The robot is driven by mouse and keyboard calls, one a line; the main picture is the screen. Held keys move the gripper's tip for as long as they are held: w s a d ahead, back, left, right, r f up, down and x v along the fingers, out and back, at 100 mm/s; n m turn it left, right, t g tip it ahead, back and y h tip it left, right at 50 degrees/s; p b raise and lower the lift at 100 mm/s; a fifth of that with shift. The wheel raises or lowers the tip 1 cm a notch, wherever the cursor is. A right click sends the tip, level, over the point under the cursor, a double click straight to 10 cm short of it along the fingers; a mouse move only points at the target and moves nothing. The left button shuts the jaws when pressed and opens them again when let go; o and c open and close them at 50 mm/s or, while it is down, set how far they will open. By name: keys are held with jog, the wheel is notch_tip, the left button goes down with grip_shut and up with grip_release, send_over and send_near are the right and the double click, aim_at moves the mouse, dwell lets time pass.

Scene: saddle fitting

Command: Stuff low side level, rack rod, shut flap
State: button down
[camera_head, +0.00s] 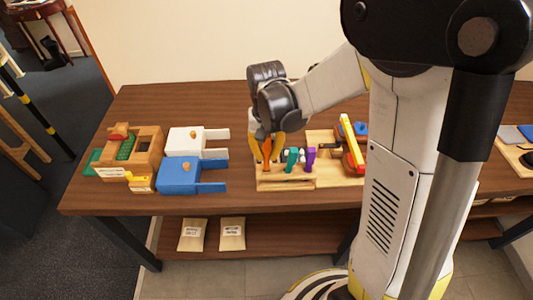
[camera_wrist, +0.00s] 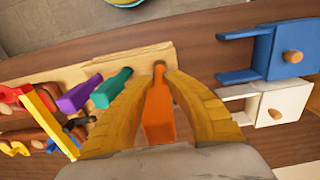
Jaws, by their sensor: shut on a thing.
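My gripper (camera_head: 266,158) is over the left end of the wooden rack (camera_head: 287,184), with its yellow fingers pointing down. It is shut on an orange rod-like tool (camera_wrist: 158,118), which lies between the fingers in the wrist view. I cannot tell whether its narrow end still touches the rack. A teal tool (camera_head: 292,158) and a purple tool (camera_head: 310,155) stand in the rack to the right; a dark one (camera_wrist: 78,123) lies beyond them in the wrist view. No saddle flap can be made out for certain.
Left of the rack are a white block (camera_head: 185,141) and a blue block (camera_head: 178,176), each with a knob and two prongs. A wooden box (camera_head: 148,145) stands farther left. A yellow and red bar (camera_head: 352,145) is at right. Two labelled packets (camera_head: 193,236) lie on the lower shelf.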

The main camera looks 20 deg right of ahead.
aim_at(267, 167)
jog(key=shift+f, duration=0.15)
jog(key=shift+f+b, duration=2.7)
jog(key=shift+f, duration=0.35)
jog(key=c, duration=1.4)
grip_release()
jog(key=shift+r, duration=0.1)
